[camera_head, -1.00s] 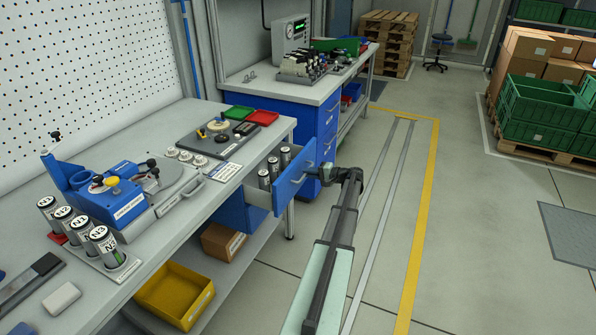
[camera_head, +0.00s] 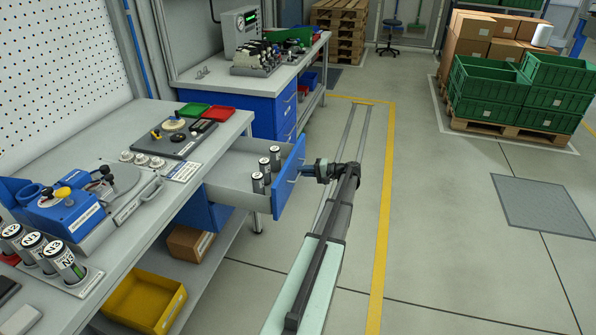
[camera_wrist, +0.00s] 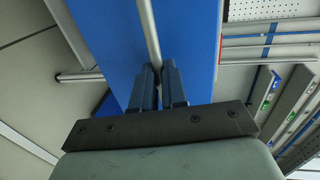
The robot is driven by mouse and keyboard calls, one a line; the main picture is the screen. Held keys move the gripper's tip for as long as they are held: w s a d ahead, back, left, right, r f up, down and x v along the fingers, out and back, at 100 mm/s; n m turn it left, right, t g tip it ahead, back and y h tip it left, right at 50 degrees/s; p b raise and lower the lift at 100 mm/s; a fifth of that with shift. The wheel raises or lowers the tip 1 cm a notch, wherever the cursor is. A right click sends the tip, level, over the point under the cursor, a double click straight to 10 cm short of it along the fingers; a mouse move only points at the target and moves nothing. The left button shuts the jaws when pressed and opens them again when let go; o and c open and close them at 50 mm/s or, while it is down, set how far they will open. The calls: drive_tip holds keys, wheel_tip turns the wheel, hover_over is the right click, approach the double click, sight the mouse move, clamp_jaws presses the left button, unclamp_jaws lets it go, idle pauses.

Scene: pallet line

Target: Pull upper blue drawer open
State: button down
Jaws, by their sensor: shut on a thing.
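The upper blue drawer (camera_head: 288,180) is pulled well out from under the near workbench, with its grey inside showing. Several labelled cylinders (camera_head: 265,170) stand upright in it. My gripper (camera_head: 306,173) is at the outer face of the drawer front. In the wrist view my gripper (camera_wrist: 158,72) has its two fingers closed around the silver bar handle (camera_wrist: 147,25) in front of the blue panel (camera_wrist: 110,28). The part of the handle between the fingers is hidden.
The near workbench (camera_head: 130,200) holds a blue fixture (camera_head: 65,212) and labelled cylinders. A yellow bin (camera_head: 147,300) and a cardboard box (camera_head: 188,243) sit on its lower shelf. A second bench with blue drawers (camera_head: 272,115) stands behind.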

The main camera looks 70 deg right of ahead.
drive_tip(key=shift+s, duration=0.25)
drive_tip(key=c, duration=1.2)
unclamp_jaws()
drive_tip(key=v, duration=1.3)
drive_tip(key=shift+s, duration=0.4)
